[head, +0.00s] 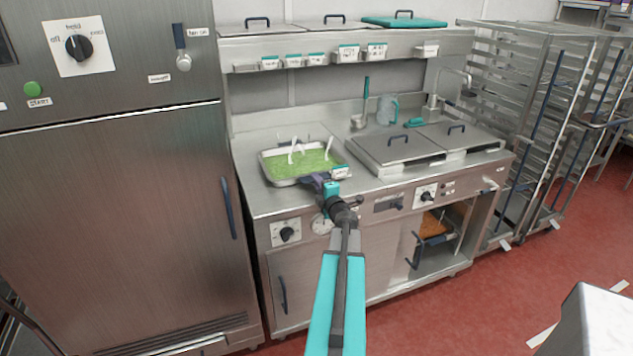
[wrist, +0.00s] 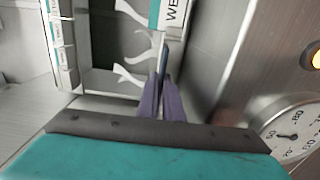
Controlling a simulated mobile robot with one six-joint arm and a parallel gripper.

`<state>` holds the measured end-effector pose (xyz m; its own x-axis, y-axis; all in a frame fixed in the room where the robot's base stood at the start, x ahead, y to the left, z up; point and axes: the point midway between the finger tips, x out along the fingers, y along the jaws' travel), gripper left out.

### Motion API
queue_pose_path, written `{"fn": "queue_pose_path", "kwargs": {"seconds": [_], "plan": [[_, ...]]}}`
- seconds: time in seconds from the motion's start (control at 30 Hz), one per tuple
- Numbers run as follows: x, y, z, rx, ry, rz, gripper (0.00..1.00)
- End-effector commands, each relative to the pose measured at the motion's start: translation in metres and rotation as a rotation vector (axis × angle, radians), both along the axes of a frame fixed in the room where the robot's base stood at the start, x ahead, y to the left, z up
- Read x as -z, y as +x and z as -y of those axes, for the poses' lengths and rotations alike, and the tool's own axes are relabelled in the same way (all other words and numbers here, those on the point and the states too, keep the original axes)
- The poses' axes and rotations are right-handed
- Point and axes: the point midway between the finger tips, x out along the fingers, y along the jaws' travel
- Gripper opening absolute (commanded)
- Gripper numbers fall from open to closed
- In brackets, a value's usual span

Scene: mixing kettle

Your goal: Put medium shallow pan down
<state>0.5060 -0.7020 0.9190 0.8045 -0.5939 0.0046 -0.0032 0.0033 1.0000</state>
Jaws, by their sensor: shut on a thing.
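The medium shallow pan (head: 290,181) is a silver tray with green contents and several white upright pieces in it. It is over the left part of the steel counter, roughly level. I cannot tell whether its base touches the counter. My gripper (head: 317,182) is at the pan's front right edge, shut on it beside a white and teal label (head: 340,172). In the wrist view my purple fingers (wrist: 160,100) are close together at a thin edge, near a lettered label (wrist: 173,14) and white branching pieces (wrist: 130,75). The fingers hide the exact grip.
The counter (head: 262,205) has two lidded wells (head: 398,148) to the right of the pan. A shelf (head: 350,60) with lidded containers hangs above. A tall steel cabinet (head: 110,220) stands left. Knobs (head: 287,233) and a dial (wrist: 290,136) are on the front panel. Rack trolleys (head: 530,110) stand right.

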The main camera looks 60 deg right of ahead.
Motion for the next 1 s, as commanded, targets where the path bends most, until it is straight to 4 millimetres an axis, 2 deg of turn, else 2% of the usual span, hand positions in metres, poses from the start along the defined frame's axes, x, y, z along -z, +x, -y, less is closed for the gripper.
{"fn": "queue_pose_path", "kwargs": {"seconds": [0.47,0.5,0.57,0.6,1.0], "plan": [[0.001,-0.0002,0.0001,-0.001,-0.001,0.005,0.0],[0.0027,-0.0005,0.0004,0.001,-0.001,0.001,0.13],[0.0026,-0.0006,0.0005,0.001,-0.001,0.001,0.23],[0.0026,-0.0006,0.0004,0.001,-0.001,0.001,0.25],[0.0,-0.0008,0.0005,0.001,-0.001,0.001,0.25]]}}
